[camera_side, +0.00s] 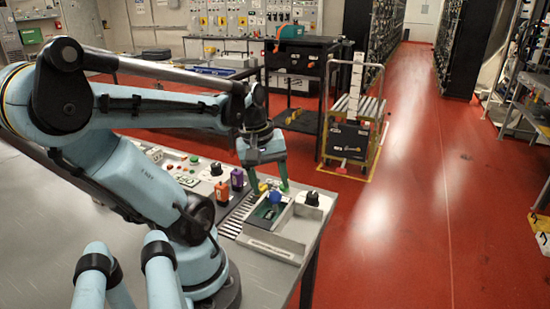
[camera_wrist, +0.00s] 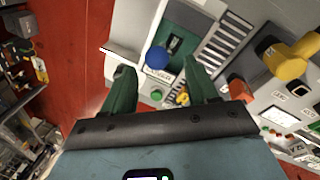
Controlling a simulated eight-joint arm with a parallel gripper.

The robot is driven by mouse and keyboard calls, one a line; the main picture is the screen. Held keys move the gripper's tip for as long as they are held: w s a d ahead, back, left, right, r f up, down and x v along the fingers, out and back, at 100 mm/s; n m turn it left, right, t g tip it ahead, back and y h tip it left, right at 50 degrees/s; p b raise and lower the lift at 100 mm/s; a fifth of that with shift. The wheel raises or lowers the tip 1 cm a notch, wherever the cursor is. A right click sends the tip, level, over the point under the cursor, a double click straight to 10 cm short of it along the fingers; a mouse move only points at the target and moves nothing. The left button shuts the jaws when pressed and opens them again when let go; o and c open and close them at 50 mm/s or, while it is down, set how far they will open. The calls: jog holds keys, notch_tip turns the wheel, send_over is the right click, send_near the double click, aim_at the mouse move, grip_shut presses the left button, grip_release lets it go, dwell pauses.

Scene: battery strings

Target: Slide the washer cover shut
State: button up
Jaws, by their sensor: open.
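The washer unit, a pale housing (camera_side: 277,243) with a dark green recessed panel (camera_side: 264,213), sits at the table's right corner. A blue round knob (camera_wrist: 157,58) stands on the panel beside a small dark slot (camera_wrist: 175,43); the knob also shows in the side view (camera_side: 275,197). I cannot tell for certain which part is the cover or how far it is slid. My gripper (camera_side: 267,187) is above the unit, pointing down. In the wrist view its green fingers (camera_wrist: 158,70) are spread apart and empty, with the knob seen between and beyond their tips.
Orange (camera_side: 222,192) and purple (camera_side: 237,179) blocks stand left of the unit. A black knob (camera_side: 312,198) is to its right. A striped vent (camera_wrist: 222,42) runs beside the panel. A yellow handle (camera_wrist: 290,58) sticks up nearby. The red floor lies beyond the table edge.

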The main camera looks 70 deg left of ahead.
notch_tip(320, 180, up, 9)
jog(key=s, duration=0.1)
jog(key=shift+s+a, duration=0.2)
jog(key=shift+s, duration=0.15)
dwell(0.3)
jog(key=w+d+f+m+t, duration=0.2)
jog(key=w+d+f+m, duration=0.1)
jog(key=w+d+m, duration=0.3)
jog(key=w+d+f+m+t, duration=0.3)
jog(key=w+d+m, duration=0.3)
jog(key=d+m, duration=0.2)
jog(key=shift+d+f+m, duration=0.25)
jog(key=shift+f+m, duration=0.05)
jog(key=shift+m, duration=0.6)
